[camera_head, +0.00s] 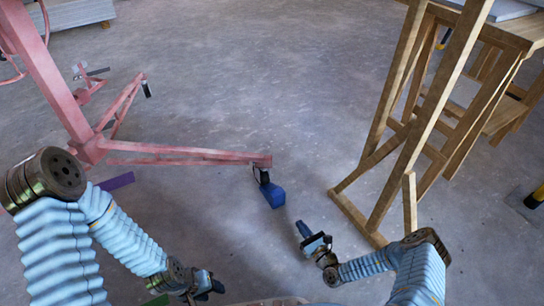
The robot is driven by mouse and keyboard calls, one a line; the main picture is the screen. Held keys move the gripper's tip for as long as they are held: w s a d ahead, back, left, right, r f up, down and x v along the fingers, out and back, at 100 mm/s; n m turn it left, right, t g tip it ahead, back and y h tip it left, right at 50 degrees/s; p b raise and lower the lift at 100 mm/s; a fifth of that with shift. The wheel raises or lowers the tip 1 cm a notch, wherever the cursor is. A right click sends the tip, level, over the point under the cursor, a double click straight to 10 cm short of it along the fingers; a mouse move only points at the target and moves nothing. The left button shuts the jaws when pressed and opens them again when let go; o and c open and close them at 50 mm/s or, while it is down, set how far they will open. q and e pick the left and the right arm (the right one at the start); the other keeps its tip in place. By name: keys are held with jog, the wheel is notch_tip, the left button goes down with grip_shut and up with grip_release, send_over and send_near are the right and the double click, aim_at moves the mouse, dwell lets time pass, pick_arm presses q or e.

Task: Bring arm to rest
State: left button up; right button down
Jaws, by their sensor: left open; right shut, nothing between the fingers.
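My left arm comes in from the left edge in a light blue ribbed sleeve. Its gripper (214,288) is low in the view, left of centre, over the concrete floor. It is small and partly cut by the angle, but open and holds nothing visible. My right arm comes in from the lower right. Its gripper (304,230) is shut and empty, pointing up and left in the picture, between the lift's foot and the wooden frame. Neither gripper appears to touch anything.
A pink panel lift (190,154) stands at left, one leg reaching to a blue-footed caster (272,194) near my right gripper. A wooden frame (393,140) stands at right, close to my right arm. Grey panels (72,14) lie at upper left. The middle floor (250,80) is clear.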

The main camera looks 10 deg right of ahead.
jog(key=s+a+r+n+g+y+p, duration=0.3)
jog(key=s+a+r+n+g, duration=0.2)
jog(key=s+a+n+g, duration=0.4)
jog(key=s+a+r+n+g+y+p, duration=0.3)
jog(key=s+a+r+n+g+p, duration=0.15)
jog(key=s+a+n+g, duration=0.4)
jog(key=s+d+r+n+g+h+p, duration=0.2)
jog(key=s+d+r+n+g+h, duration=0.15)
jog(key=s+d+n+h, duration=0.3)
pick_arm(q)
notch_tip(320, 180, up, 11)
jog(key=p, duration=0.2)
jog(key=shift+s+d+r, duration=0.2)
jog(key=shift+d, duration=0.15)
pick_arm(e)
notch_tip(320, 180, up, 7)
jog(key=w+d+n+t+h, duration=0.2)
jog(key=n+t, duration=0.2)
jog(key=n, duration=0.2)
jog(key=shift+w+d+t, duration=0.2)
jog(key=shift+w+t, duration=0.15)
jog(key=shift+t, duration=0.05)
pick_arm(q)
jog(key=shift+c, duration=0.6)
pick_arm(e)
jog(key=shift+r, duration=0.1)
pick_arm(q)
jog(key=shift+a, duration=0.1)
pick_arm(e)
jog(key=shift+a, duration=0.1)
